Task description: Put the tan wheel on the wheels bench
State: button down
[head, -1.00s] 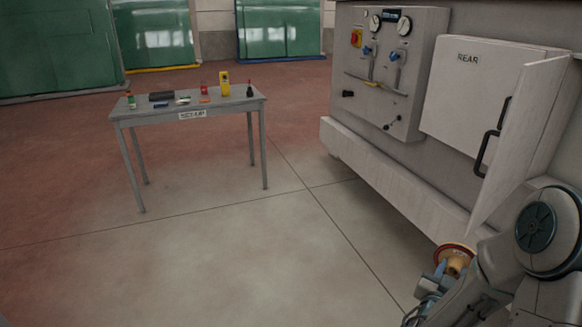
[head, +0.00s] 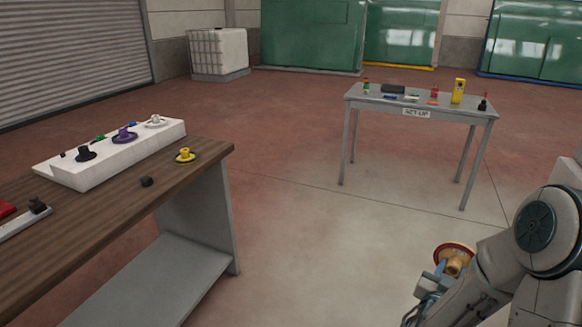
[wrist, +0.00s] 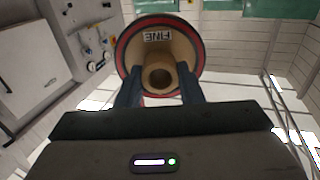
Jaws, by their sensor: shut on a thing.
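The tan wheel (head: 455,260) has a red rim and is held in my gripper (head: 440,272) at the lower right of the head view. In the wrist view the tan wheel (wrist: 160,50) shows its hub and a "FINE" label, with the fingers of my gripper (wrist: 158,88) closed on the hub. A brown wooden-topped bench (head: 130,222) stands at the left of the head view. No label shows on this bench.
The white rack (head: 110,168) fills the bench's back part. A small black block (head: 147,181) lies in front of it. A grey "SET UP" table (head: 420,102) with small items stands at the back right. The floor between bench and table is clear.

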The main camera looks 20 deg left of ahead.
aim_at(97, 218)
jog(key=u, duration=1.15)
jog(key=i, duration=1)
jog(key=u, duration=1)
